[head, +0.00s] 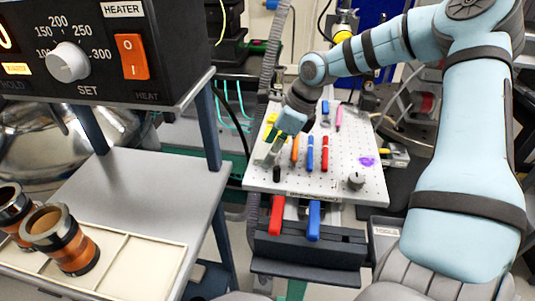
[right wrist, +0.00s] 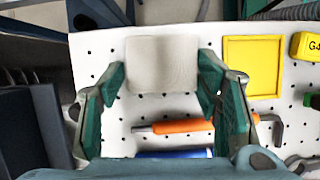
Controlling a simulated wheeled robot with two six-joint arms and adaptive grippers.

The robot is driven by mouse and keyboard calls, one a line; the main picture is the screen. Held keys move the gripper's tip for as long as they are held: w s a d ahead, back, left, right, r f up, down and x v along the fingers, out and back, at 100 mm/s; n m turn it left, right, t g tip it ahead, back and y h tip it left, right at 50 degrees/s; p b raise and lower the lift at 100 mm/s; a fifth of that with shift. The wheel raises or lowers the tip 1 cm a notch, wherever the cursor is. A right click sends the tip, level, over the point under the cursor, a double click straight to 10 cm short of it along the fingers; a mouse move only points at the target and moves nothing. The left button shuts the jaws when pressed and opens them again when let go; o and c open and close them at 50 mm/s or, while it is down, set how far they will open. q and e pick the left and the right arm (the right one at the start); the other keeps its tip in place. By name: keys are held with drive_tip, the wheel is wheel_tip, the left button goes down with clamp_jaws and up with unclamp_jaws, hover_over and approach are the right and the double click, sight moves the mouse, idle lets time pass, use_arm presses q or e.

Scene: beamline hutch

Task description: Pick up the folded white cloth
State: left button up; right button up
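The folded white cloth (right wrist: 162,65) is a pale, off-white square lying on the perforated white board in the right wrist view. My right gripper (right wrist: 163,75) is open, with one green-padded finger on each side of the cloth. The fingers sit close to its left and right edges; I cannot tell whether they touch it. In the head view my right gripper (head: 268,156) is low over the board's left side, and the cloth is not clearly visible there. My left gripper is not in view.
The perforated board (head: 338,175) carries an orange-handled tool (right wrist: 180,126), a yellow square frame (right wrist: 252,66), a blue tool (head: 310,152), a red tool (head: 324,153) and a grey knob (head: 355,181). A heater box (head: 125,50) and shelf (head: 150,185) stand at left.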

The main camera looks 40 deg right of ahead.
wheel_tip(320, 180, up, 20)
drive_tip(key=p, duration=0.6)
drive_tip(key=o, duration=0.3)
drive_tip(key=c, duration=0.5)
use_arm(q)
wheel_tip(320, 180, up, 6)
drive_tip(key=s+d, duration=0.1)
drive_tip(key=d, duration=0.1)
use_arm(e)
drive_tip(key=shift+d, duration=0.1)
